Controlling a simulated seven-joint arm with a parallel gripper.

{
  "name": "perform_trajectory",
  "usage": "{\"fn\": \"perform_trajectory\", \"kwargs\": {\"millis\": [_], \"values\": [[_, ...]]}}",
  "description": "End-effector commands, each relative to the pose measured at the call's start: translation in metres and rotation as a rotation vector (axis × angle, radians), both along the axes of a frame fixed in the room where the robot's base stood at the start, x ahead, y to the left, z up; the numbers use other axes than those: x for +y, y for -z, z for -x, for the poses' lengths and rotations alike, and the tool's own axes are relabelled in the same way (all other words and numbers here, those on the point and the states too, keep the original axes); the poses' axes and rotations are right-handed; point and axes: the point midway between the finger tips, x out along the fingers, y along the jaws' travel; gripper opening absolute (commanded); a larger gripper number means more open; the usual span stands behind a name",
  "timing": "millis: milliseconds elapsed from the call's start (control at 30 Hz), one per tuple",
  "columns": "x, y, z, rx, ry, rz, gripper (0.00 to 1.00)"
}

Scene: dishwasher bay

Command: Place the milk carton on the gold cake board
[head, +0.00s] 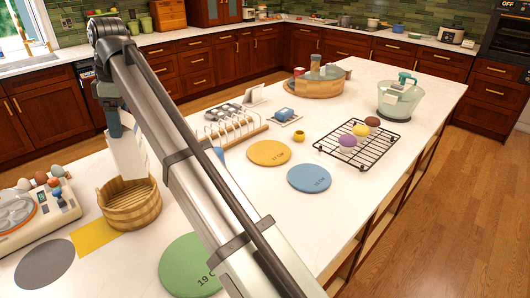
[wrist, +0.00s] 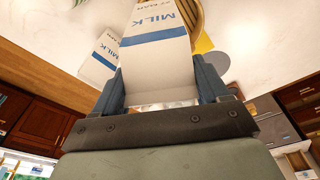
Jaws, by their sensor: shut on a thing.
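The milk carton (head: 127,156) is white with a blue band. It hangs below my gripper (head: 115,128) in the head view, just over the far side of the wooden tub; I cannot tell whether its lower end touches the tub. In the wrist view my gripper (wrist: 172,92) is shut on this milk carton (wrist: 157,50), one finger on each side. The gold cake board (head: 269,153), marked 17 CM, lies flat and empty on the counter, right of my arm. A second milk carton (wrist: 101,58) shows at left in the wrist view.
The wooden tub (head: 132,212) stands beside a yellow mat (head: 92,240) and a grey disc (head: 45,264).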

Motion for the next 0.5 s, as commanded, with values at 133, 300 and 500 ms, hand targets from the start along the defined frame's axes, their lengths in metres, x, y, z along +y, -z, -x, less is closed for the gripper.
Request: {"fn": "perform_trajectory", "kwargs": {"millis": [133, 300, 500], "values": [[-0.021, -0.001, -0.030, 0.002, 0.078, 0.001, 0.00], [-0.047, 0.000, -0.061, 0.003, 0.167, 0.003, 0.00], [-0.086, 0.002, -0.100, 0.004, 0.291, 0.004, 0.00]]}}
